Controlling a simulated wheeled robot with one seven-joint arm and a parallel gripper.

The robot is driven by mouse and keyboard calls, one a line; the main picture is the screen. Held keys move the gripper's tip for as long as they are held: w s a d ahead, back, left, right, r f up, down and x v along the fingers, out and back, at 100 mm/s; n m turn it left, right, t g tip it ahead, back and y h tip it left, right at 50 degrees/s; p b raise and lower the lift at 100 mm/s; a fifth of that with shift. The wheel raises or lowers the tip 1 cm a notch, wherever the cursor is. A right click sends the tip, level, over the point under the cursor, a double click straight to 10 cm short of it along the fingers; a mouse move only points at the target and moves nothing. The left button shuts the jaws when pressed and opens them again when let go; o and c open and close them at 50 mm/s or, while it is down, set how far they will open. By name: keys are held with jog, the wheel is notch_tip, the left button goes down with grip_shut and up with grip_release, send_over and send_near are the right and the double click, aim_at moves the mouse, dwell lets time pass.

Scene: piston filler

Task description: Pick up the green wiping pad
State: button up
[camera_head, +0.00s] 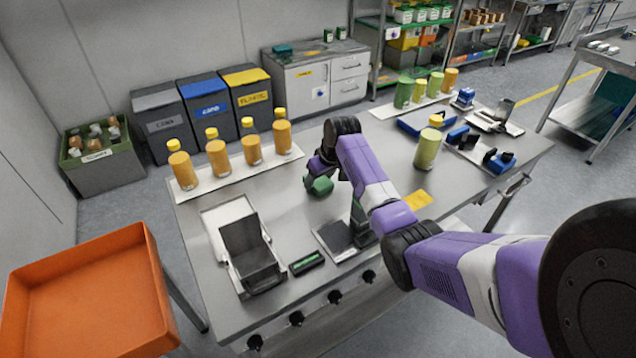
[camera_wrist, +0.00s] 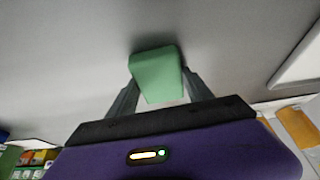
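The green wiping pad (camera_head: 320,186) is a small green block over the steel bench, left of the bench's middle in the head view. In the wrist view the pad (camera_wrist: 157,74) sits between the two grey fingertips of my gripper (camera_wrist: 160,84), with a fingertip against each side. My gripper (camera_head: 318,172) is shut on it in the head view too, partly hidden by my wrist. I cannot tell whether the pad's underside touches the bench.
Several orange bottles (camera_head: 217,152) stand on a white strip behind and left. A black tilted holder (camera_head: 249,252) and a dark scale-like plate (camera_head: 336,238) are in front. A green bottle (camera_head: 427,149) stands to the right. An orange tray (camera_head: 85,295) is at lower left.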

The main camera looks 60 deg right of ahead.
aim_at(319, 180)
jog(key=c, duration=0.7)
jog(key=shift+r, duration=0.15)
notch_tip(319, 180, up, 20)
jog(key=b, duration=0.2)
jog(key=shift+r, duration=0.15)
